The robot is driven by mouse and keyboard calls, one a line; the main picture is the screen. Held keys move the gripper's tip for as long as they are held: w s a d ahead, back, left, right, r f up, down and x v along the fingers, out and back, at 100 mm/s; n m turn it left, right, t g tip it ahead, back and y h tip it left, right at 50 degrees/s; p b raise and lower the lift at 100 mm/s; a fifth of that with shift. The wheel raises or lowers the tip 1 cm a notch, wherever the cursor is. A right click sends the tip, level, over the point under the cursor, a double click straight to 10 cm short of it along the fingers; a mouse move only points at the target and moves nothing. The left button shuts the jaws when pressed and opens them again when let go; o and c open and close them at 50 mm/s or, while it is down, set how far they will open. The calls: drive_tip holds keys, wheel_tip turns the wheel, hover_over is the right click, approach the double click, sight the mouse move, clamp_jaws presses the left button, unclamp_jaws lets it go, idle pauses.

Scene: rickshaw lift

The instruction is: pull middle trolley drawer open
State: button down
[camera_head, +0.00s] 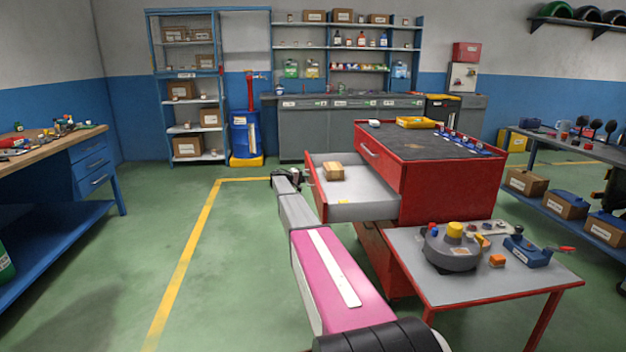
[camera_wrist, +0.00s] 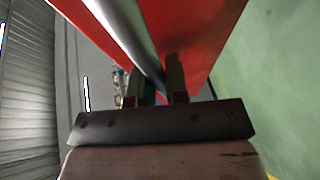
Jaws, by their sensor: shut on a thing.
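The red trolley (camera_head: 455,180) stands right of centre in the head view. Its middle drawer (camera_head: 365,212) is pulled well out to the left, below a shut top drawer (camera_head: 375,160). A cardboard box (camera_head: 334,171) and a small yellow item lie inside the open drawer. My gripper (camera_head: 290,177) is at the drawer's red front, at its far left side. In the wrist view my gripper's two fingers (camera_wrist: 160,85) are shut around the silver handle bar (camera_wrist: 128,30), with the red drawer front beside it. The fingertips are partly hidden by the bar.
A low side table (camera_head: 430,290) with a round grey device and blue tool stands at the front right. A workbench (camera_head: 60,150) is at left, and a shelf rack (camera_head: 190,90) at the back. Green floor (camera_head: 110,260) between bench and trolley is clear.

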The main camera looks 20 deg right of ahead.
drive_tip(key=shift+w+a, duration=0.1)
drive_tip(key=shift+a, duration=0.35)
drive_tip(key=c, duration=1.1)
unclamp_jaws()
drive_tip(key=shift+c, duration=0.2)
drive_tip(key=v, duration=1)
drive_tip(key=shift+a, duration=0.35)
drive_tip(key=shift+s, duration=0.2)
